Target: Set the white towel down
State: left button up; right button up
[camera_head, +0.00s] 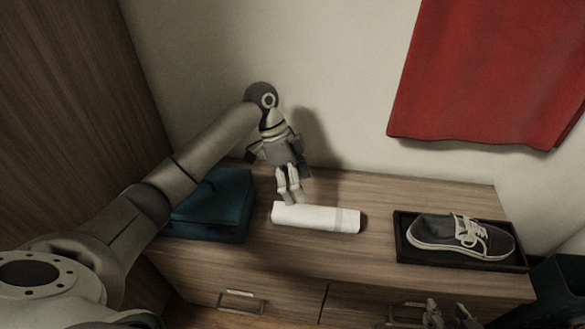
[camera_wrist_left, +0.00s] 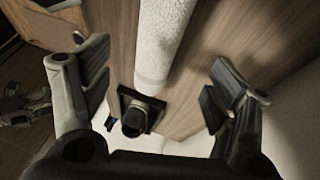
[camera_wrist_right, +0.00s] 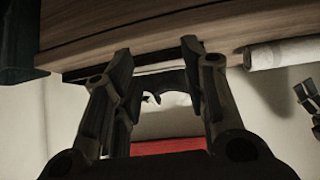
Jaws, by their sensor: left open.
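The white towel (camera_head: 315,218), rolled up, lies on the wooden cabinet top in the head view. My left gripper (camera_head: 292,200) is just above and behind the towel's left part. In the left wrist view its fingers (camera_wrist_left: 160,92) are spread wide, and the towel (camera_wrist_left: 163,40) runs between them with gaps on both sides. My right gripper (camera_head: 448,316) is low at the front, near the cabinet's drawers. Its fingers (camera_wrist_right: 160,55) are apart and empty in the right wrist view, where the towel (camera_wrist_right: 285,54) shows at the right.
A dark tray (camera_head: 403,243) holding a grey shoe (camera_head: 458,235) is right of the towel. A teal folded item (camera_head: 215,205) lies to the left. A red cloth (camera_head: 490,75) hangs on the wall. Drawer handles (camera_head: 240,302) stick out in front. Bare cabinet top lies between towel and tray.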

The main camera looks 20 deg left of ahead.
pick_arm(q)
jog(key=v, duration=0.3)
jog(key=shift+a+r+p, duration=0.15)
jog(key=shift+r+p, duration=0.15)
pick_arm(e)
jog(key=s+f+g, duration=0.1)
jog(key=s, duration=0.1)
jog(key=s+d+f+g, duration=0.1)
jog(key=s, duration=0.1)
jog(key=shift+d+f+h, duration=0.2)
jog(key=shift+h, duration=0.1)
